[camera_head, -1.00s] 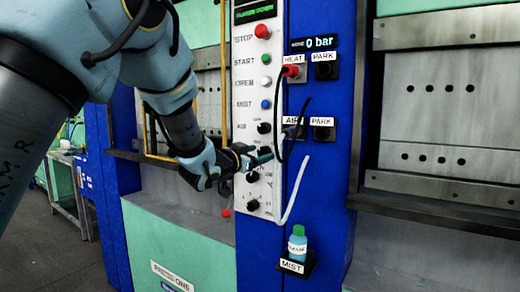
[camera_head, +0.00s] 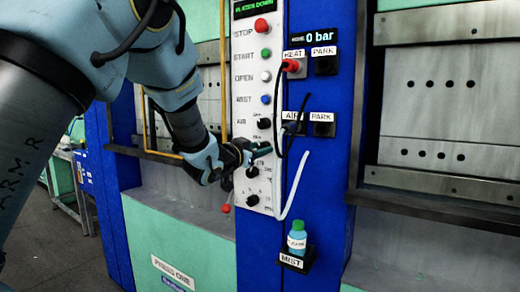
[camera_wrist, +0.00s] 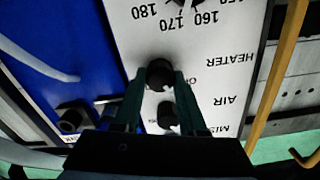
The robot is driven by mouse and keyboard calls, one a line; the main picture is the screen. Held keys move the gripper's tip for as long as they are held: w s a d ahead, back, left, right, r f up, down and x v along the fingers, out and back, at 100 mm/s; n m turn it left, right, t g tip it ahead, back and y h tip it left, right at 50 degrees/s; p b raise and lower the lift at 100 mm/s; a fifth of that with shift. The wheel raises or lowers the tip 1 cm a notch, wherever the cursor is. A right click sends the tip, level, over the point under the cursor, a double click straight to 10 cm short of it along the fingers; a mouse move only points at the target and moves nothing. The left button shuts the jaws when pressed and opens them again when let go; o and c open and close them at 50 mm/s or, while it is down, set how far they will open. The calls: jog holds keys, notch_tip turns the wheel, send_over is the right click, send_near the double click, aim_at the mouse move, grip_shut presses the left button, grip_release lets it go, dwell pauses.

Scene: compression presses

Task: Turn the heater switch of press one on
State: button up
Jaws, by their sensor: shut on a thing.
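The white control panel (camera_head: 259,60) of press one stands upright in the head view, with labelled buttons and black knobs. The heater switch is a round black knob (camera_wrist: 160,74) level with the HEATER label in the wrist view, which shows the panel upside down. My gripper (camera_wrist: 160,82) has its two dark fingers on either side of this knob and is shut on it. In the head view my gripper (camera_head: 264,151) reaches the panel from the left and hides the knob. The knob's pointer direction is not clear.
The air knob (camera_wrist: 168,114) sits close by, between the fingers nearer the gripper's body. A temperature dial (camera_wrist: 184,8) is on the other side. Hoses hang right of the panel, by the HEAT socket (camera_head: 293,67). A bottle (camera_head: 297,240) stands on the MIST holder. A yellow rail (camera_wrist: 277,80) runs alongside.

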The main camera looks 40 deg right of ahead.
grip_shut()
jog(key=shift+f+m+b, duration=0.15)
jog(key=shift+m+b, duration=0.15)
jog(key=shift+b, duration=0.25)
jog(key=m+b, duration=1.1)
jog(key=b, duration=0.4)
jog(key=shift+m+b, duration=0.3)
jog(key=o, duration=1.1)
grip_release()
jog(key=shift+c, duration=0.2)
